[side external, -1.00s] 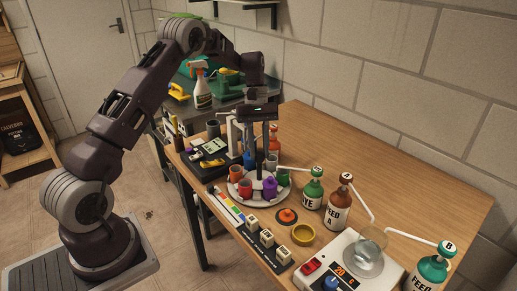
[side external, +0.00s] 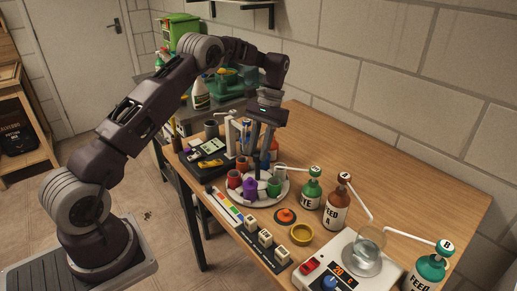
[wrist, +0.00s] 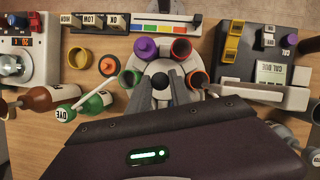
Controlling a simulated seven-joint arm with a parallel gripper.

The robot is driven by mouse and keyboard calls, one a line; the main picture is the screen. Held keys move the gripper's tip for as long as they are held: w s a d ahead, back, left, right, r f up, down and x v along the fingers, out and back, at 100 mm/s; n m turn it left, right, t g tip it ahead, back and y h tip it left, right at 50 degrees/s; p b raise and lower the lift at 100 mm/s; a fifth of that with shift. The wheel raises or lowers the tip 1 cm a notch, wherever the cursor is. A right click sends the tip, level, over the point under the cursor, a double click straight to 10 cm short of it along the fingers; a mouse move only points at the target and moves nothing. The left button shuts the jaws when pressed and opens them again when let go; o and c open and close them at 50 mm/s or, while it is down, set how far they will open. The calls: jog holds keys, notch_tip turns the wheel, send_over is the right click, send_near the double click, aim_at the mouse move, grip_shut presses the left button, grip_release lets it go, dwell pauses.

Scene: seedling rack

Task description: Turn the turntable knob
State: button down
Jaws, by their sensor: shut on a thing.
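The turntable (side external: 270,200) is a pale round plate with several coloured cups and a purple bottle around its rim. In the side view a red cup (side external: 234,179) is at its left, the purple bottle (side external: 250,189) at its front and a green cup (side external: 274,187) at its right front. My gripper (side external: 260,170) points down over the middle of the plate. The fingers hide most of the knob in the side view.
A yellow bowl (side external: 302,235) and an orange disc (side external: 286,215) lie to the front right. A green bottle (side external: 311,190) and a brown bottle (side external: 337,207) stand close on the right. A black device (side external: 205,150) is at the left. The table is bare at the back right.

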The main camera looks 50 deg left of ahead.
jog(key=shift+m, duration=0.3)
dwell(0.4)
jog(key=c, duration=1.2)
grip_release()
jog(key=shift+v, duration=3.55)
jog(key=shift+d, duration=0.1)
